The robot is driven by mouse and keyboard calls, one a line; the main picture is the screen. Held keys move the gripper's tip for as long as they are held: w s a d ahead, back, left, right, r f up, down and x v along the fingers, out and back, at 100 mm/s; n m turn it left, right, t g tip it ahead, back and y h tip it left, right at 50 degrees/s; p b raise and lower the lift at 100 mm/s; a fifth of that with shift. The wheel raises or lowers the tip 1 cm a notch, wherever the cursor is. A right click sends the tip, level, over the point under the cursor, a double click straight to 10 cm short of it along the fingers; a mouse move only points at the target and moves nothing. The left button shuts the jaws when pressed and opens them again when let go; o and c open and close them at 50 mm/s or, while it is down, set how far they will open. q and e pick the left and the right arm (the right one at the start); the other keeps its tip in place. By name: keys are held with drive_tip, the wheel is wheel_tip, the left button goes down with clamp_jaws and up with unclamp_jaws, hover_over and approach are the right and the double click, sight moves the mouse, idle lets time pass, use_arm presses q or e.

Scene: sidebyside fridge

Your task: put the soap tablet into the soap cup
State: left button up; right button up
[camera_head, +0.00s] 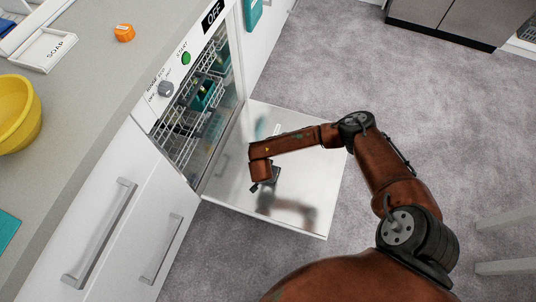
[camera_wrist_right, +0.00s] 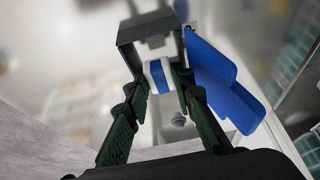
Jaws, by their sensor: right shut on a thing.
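The soap tablet (camera_wrist_right: 158,77), white with a blue band, sits between the fingertips of my right gripper (camera_wrist_right: 160,82), which is shut on it. I cannot tell whether the tablet touches the frame. In the head view my right gripper (camera_head: 259,185) is low over the open dishwasher door (camera_head: 318,190); the tablet is hidden there. My left gripper is not in view.
The dishwasher rack (camera_head: 180,145) with teal items is inside, left of the door. On the counter are a white SOAP tray (camera_head: 48,48), an orange object (camera_head: 124,33) and a yellow bowl (camera_head: 16,115).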

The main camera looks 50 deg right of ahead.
drive_tip(key=shift+f, duration=0.35)
drive_tip(key=o, duration=1)
drive_tip(key=shift+r, duration=0.1)
drive_tip(key=v, duration=1.2)
